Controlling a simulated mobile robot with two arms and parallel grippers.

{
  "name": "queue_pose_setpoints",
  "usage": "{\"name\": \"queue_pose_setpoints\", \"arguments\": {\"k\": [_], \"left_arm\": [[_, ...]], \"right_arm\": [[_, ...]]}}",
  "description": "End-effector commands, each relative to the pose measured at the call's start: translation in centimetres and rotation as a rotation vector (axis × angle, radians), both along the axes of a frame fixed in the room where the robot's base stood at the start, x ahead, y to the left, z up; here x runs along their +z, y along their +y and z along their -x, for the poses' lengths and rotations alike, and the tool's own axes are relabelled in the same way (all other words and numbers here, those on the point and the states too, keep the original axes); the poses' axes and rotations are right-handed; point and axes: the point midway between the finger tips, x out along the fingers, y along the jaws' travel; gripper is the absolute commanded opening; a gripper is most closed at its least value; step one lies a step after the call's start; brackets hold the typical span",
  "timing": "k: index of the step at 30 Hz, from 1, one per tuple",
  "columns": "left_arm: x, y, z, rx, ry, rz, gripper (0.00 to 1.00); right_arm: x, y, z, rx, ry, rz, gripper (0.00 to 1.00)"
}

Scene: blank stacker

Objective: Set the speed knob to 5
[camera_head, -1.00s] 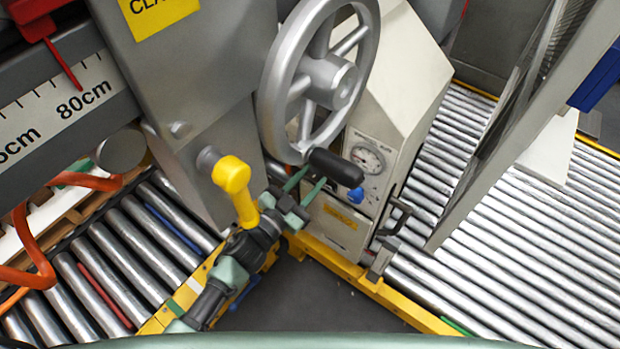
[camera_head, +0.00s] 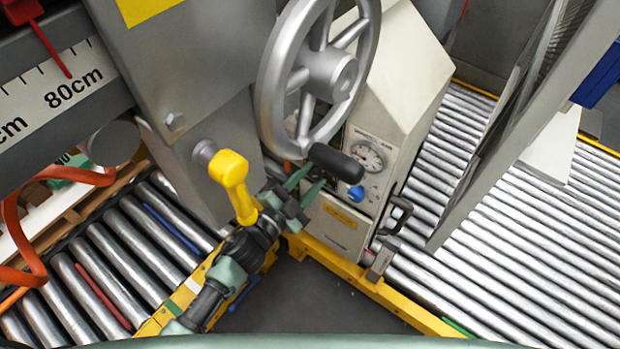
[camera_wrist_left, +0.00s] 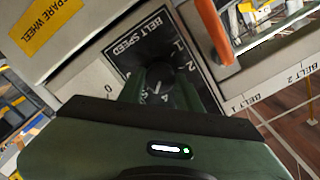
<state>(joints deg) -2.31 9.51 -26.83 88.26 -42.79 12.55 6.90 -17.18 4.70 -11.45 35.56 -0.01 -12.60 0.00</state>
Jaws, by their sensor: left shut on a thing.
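My left gripper (camera_head: 309,179) reaches in from the lower left to the grey machine's front panel, with its green fingertips beneath the handwheel's black handle. In the left wrist view its two fingers (camera_wrist_left: 164,82) are shut on the speed knob, at the black dial plate (camera_wrist_left: 126,46) marked BELT SPEED. The fingers hide most of the knob. The numbers 1 and 2 show at the plate's right side; other marks between the fingers are too small to read surely, so I cannot tell the setting. My right gripper is not in view.
The big silver handwheel (camera_head: 269,90) and its black handle (camera_head: 336,163) hang close over my left gripper. A blue knob (camera_head: 355,194) and a gauge (camera_head: 366,156) are on the panel. A yellow lever (camera_head: 232,175) stands beside my left wrist. Roller conveyors lie on both sides.

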Motion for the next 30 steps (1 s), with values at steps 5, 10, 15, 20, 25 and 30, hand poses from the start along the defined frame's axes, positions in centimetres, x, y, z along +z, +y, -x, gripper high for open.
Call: {"name": "queue_pose_setpoints", "arguments": {"k": [5,10,15,20,25,30], "left_arm": [[-0.23,0.02,0.04,0.0,-0.074,-0.104,0.0],[-0.19,-0.02,0.05,0.0,-0.127,-0.177,0.0],[-0.2,-0.01,0.06,0.0,-0.159,-0.224,0.0],[-0.2,-0.01,0.05,0.0,-0.173,-0.243,0.0],[-0.2,0.0,0.06,0.001,-0.176,-0.248,0.0],[-0.21,0.01,0.07,0.001,-0.175,-0.247,0.0]], "right_arm": [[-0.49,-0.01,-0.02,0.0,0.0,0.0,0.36],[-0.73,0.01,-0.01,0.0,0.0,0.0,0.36],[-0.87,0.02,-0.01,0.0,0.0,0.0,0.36],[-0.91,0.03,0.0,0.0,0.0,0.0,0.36],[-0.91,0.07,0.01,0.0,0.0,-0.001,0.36],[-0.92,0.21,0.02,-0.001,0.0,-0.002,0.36]]}}
